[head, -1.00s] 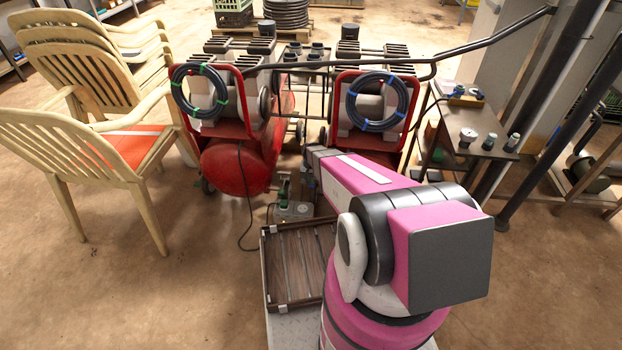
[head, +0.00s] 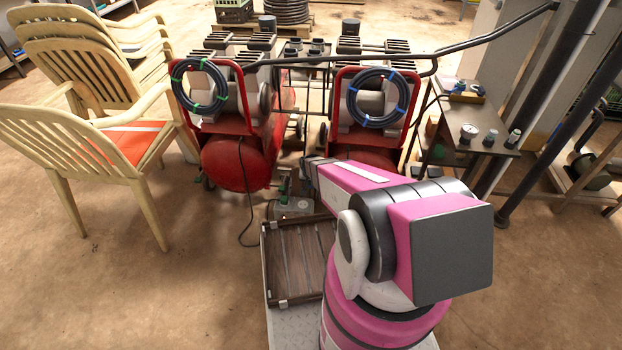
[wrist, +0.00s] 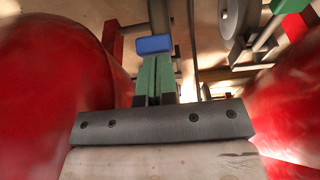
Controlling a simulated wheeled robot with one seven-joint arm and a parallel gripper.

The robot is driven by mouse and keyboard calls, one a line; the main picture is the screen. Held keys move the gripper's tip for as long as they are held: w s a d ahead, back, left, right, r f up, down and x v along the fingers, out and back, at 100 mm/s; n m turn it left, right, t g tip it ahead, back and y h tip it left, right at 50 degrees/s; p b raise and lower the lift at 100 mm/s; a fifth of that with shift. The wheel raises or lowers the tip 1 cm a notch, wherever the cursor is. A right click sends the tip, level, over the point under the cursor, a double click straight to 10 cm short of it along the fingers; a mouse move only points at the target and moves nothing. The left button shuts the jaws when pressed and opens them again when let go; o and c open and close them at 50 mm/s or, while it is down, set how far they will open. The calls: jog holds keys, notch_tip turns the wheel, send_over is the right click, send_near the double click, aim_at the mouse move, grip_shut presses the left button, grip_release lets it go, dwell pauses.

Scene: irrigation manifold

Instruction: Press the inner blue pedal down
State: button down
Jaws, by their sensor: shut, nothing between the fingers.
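The blue pedal (wrist: 154,45) is a small rounded block in the upper middle of the wrist view, between two red tanks. My gripper (wrist: 155,60) points at it with its two green fingers side by side, closed and empty. The fingertips are just below the pedal in the picture and overlap its lower edge; I cannot tell if they touch. In the head view the pedal is not discernible, and my pink arm reaches toward the gap between the two red machines. The fingers are not clear there.
The left red tank (wrist: 45,90) and right red tank (wrist: 295,100) flank my gripper closely. A black handrail (head: 400,55) crosses above the machines. Cream chairs (head: 85,150) stand at left, and a small table (head: 480,140) with gauges stands at right. A slatted tray (head: 290,265) sits nearby.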

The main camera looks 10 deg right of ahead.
jog(key=shift+s+a+f, duration=0.1)
jog(key=shift+s+f, duration=0.25)
jog(key=shift+f, duration=0.35)
jog(key=shift+s+a+f, duration=0.15)
jog(key=shift+s+f, duration=0.25)
jog(key=shift+f, duration=0.25)
jog(key=shift+s+a+f, duration=0.1)
jog(key=shift+s+f, duration=0.25)
jog(key=shift+f, duration=0.35)
jog(key=shift+r, duration=0.1)
jog(key=s+v, duration=0.2)
jog(key=v, duration=1.1)
jog(key=shift+s+a+f, duration=0.15)
jog(key=shift+a+f, duration=0.25)
jog(key=s+d+r+n+g, duration=0.1)
jog(key=s+r, duration=0.2)
jog(key=r, duration=0.5)
jog(key=s+d+r+n+g, duration=0.1)
jog(key=s+r, duration=0.3)
jog(key=r, duration=0.4)
jog(key=s+d+r+n+g+y, duration=0.1)
jog(key=s+r, duration=0.2)
jog(key=r, duration=0.5)
jog(key=shift+s+r+n, duration=0.2)
jog(key=shift+r+n, duration=0.1)
